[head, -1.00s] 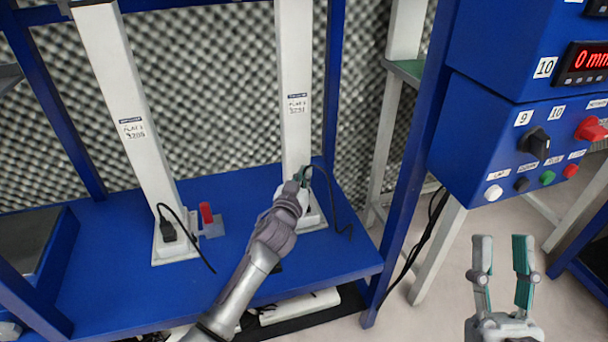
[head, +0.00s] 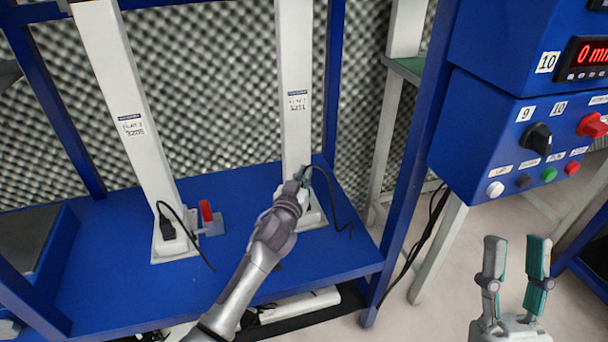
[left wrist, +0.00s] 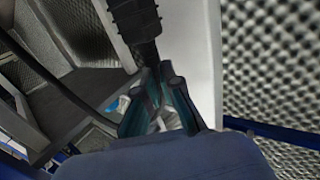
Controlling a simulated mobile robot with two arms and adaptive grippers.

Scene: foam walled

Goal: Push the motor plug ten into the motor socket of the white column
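The right white column (head: 296,80) stands on the blue platform, with a label on its front. My left gripper (head: 303,175) is at the foot of this column, in front of it. In the left wrist view the teal fingers (left wrist: 160,100) are close together around the lower end of the black ribbed motor plug (left wrist: 138,25), beside the white column (left wrist: 200,60). The plug's black cable (head: 329,190) arcs to the right of the column. The motor socket is hidden behind my gripper. My right gripper (head: 517,270) is open and empty at the lower right.
A second white column (head: 118,90) at left has a black plug (head: 168,230) at its foot and a red piece (head: 206,212) beside it. A blue control box (head: 530,130) is at upper right, above my right gripper. Blue frame posts bound the platform (head: 100,270).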

